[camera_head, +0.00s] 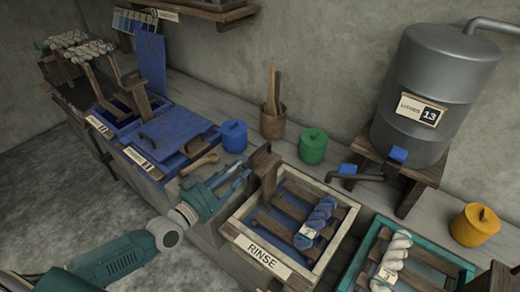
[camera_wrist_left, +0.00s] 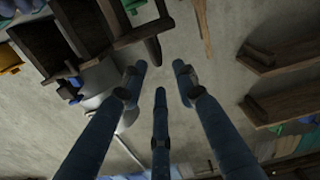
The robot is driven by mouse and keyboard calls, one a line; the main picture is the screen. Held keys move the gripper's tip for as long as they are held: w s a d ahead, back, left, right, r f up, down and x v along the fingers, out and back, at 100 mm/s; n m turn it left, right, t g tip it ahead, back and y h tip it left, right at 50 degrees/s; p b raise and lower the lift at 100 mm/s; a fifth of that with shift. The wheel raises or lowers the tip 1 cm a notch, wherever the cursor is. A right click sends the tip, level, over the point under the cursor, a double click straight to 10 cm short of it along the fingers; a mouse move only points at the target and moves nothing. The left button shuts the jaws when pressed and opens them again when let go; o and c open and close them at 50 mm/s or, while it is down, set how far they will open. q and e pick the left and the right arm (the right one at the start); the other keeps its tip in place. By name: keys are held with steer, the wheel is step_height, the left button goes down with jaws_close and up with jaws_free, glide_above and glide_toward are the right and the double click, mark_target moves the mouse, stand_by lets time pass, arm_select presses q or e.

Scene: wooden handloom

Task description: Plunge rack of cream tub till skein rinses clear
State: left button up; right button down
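The cream tub (camera_head: 327,249), labelled RINSE, stands on the bench at the lower middle of the head view. Its dark wooden slatted rack (camera_head: 280,228) sits inside, with an upright handle post (camera_head: 264,172) at its left end. A blue twisted skein (camera_head: 316,222) with a small tag lies on the rack's right part. My left gripper (camera_head: 238,178) is just left of the handle post and looks apart from it. In the left wrist view its fingers (camera_wrist_left: 160,78) are spread with nothing between them. My right gripper is not in view.
A teal tub (camera_head: 446,262) with a white skein (camera_head: 392,260) stands to the right. A grey tank (camera_head: 434,85) with a blue-handled tap is behind. Blue (camera_head: 234,136), green (camera_head: 313,146) and yellow (camera_head: 475,225) lidded pots and a blue lidded vat (camera_head: 172,127) stand around.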

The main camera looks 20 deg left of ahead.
mark_target(261, 148)
arm_select(q)
steer(key=x, duration=1)
steer(key=shift+w+d, duration=0.15)
steer(key=shift+d, duration=0.05)
steer(key=shift+c, duration=0.5)
jaws_close()
